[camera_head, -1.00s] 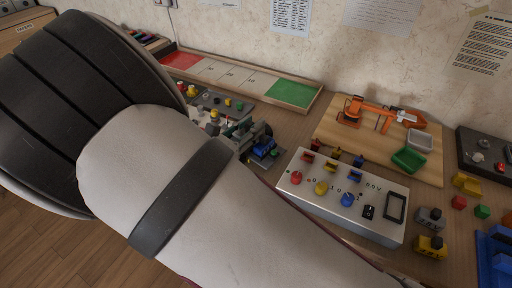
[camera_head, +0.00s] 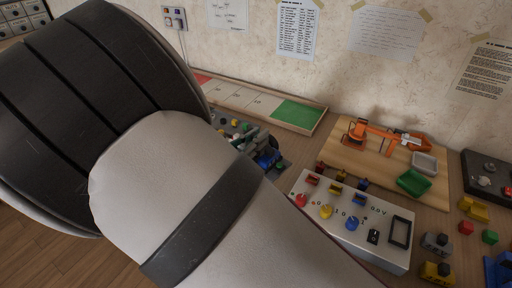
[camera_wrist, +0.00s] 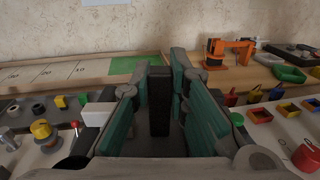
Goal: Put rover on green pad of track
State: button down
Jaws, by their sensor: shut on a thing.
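The track (camera_head: 245,100) is a long wooden-edged tray along the wall. It has a red end, pale numbered sections and a green pad (camera_head: 298,113) at its right end. The green pad also shows beyond my fingers in the wrist view (camera_wrist: 128,66). My gripper (camera_head: 256,139) is in front of the track, partly hidden by my arm. In the wrist view its green-lined fingers (camera_wrist: 160,112) are shut around an upright dark block (camera_wrist: 159,98), apparently part of the rover. A small blue part (camera_head: 268,157) shows at the gripper in the head view. The rover's full shape is hidden.
A white control box (camera_head: 350,222) with coloured knobs stands at the right front. Behind it is a wooden board (camera_head: 385,165) with an orange arm model (camera_head: 385,135) and bins. A grey panel with knobs (camera_wrist: 45,133) lies left of my gripper.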

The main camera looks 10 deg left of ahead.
notch_tip(320, 180, up, 6)
jog(key=shift+f+p, duration=0.1)
jog(key=shift+p, duration=0.35)
jog(key=shift+w+d+r, duration=0.15)
jog(key=shift+w+r, duration=0.1)
jog(key=w+d+f+n+t+y+b, duration=0.2)
jog(key=w+d+f+y+b, duration=0.15)
jog(key=w+d+b, duration=0.75)
jog(key=shift+h, duration=0.25)
jog(key=w+f+b, duration=0.1)
jog(key=w, duration=0.5)
jog(key=w+a+f+b, duration=0.1)
jog(key=w+f, duration=0.1)
jog(key=w, duration=0.4)
jog(key=w+f+b, duration=0.1)
jog(key=w+f, duration=0.1)
jog(key=w, duration=0.5)
jog(key=shift+a+f, duration=0.1)
jog(key=shift+a, duration=0.2)
jog(key=shift+s, duration=0.1)
